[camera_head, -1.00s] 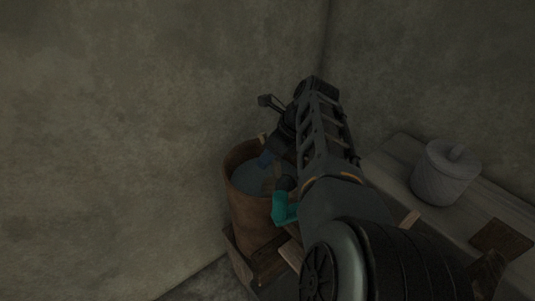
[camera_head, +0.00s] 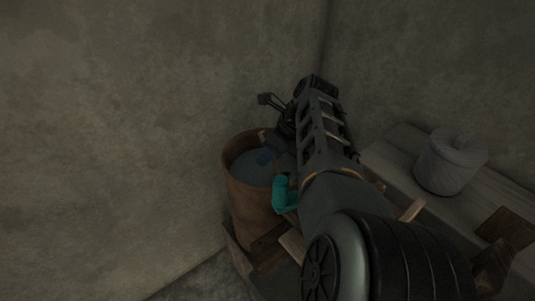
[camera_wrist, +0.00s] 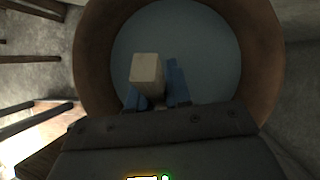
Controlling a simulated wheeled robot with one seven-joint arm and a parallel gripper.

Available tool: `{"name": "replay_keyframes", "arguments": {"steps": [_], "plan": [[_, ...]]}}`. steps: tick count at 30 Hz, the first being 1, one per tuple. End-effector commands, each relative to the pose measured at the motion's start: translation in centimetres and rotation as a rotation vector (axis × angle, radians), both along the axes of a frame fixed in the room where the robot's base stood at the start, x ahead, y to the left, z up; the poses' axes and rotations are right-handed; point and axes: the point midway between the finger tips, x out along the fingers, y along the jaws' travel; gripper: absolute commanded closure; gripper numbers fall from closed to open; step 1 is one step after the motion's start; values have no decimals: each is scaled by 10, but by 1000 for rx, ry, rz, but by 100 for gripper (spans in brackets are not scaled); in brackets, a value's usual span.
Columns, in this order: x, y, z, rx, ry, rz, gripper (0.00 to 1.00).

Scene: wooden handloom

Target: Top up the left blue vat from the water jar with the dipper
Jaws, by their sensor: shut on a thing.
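The brown round vessel, which looks like the water jar (camera_head: 250,208), stands against the wall, with grey-blue liquid (camera_head: 247,168) inside. In the wrist view the jar's rim (camera_wrist: 92,60) rings the liquid (camera_wrist: 205,50). My gripper (camera_head: 264,157) is over the jar's opening, pointing down into it. In the wrist view its blue fingertips (camera_wrist: 158,92) are shut on a pale wooden piece, seemingly the dipper's handle (camera_wrist: 146,68). The dipper's bowl is hidden, so I cannot tell whether it holds liquid. I cannot identify the left blue vat.
Walls stand close behind and left of the jar. A pale lidded pot (camera_head: 450,165) stands on a wooden bench (camera_head: 395,155) at right. Wooden boards (camera_head: 262,255) lie around the jar's foot. A teal piece (camera_head: 284,194) shows beside the jar, partly behind my arm.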

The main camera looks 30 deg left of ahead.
Motion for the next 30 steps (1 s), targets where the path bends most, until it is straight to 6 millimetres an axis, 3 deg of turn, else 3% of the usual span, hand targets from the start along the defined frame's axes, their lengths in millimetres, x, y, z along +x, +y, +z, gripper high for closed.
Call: {"name": "replay_keyframes", "arguments": {"steps": [7,30], "plan": [[0,0,9,0,0,0,100],[0,0,94,0,0,0,100]]}}
